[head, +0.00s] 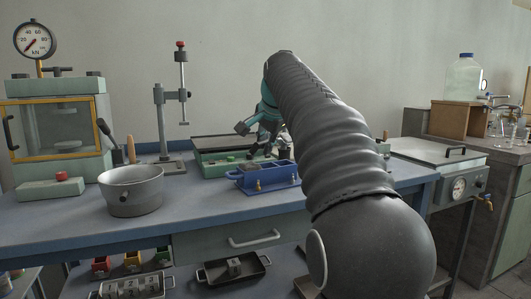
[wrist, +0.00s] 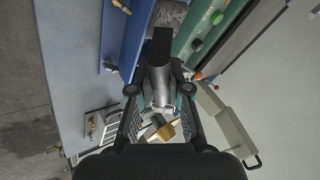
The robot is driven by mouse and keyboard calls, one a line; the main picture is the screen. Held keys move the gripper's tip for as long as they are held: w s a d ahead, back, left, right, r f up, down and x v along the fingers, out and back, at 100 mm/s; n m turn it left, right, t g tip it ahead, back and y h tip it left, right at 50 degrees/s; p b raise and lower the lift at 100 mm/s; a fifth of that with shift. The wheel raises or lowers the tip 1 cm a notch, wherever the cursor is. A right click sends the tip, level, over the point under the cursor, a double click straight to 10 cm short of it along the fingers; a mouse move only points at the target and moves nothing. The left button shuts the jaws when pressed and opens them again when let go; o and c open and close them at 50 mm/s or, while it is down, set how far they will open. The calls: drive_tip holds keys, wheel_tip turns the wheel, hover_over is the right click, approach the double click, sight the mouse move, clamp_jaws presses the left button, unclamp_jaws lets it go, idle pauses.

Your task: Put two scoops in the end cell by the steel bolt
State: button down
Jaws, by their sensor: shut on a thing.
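My gripper (head: 262,149) is above and behind the mould, partly hidden by my arm. In the wrist view my gripper (wrist: 161,75) is shut on a grey metal scoop (wrist: 160,88). The scoop's far end is dark, and I cannot tell what it holds. A metal bucket (head: 133,192) stands left of the mould.
A green machine (head: 215,163) with a dark top stands behind the mould. A stand with a vertical rod (head: 183,95) and a press (head: 58,130) are further left. A metal box with a gauge (head: 440,168) is at the right. Bench between bucket and mould is clear.

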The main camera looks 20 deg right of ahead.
drive_tip(key=shift+s+d+f+m+t+y+b, duration=0.15)
drive_tip(key=shift+f+t+y+b, duration=0.4)
drive_tip(key=shift+b, duration=1.05)
drive_tip(key=shift+s+f+m+t+y+b, duration=0.1)
drive_tip(key=shift+f+m+t+y+b, duration=0.15)
drive_tip(key=shift+t+b, duration=0.95)
drive_tip(key=shift+b, duration=0.8)
drive_tip(key=shift+r, duration=0.1)
drive_tip(key=shift+r, duration=0.1)
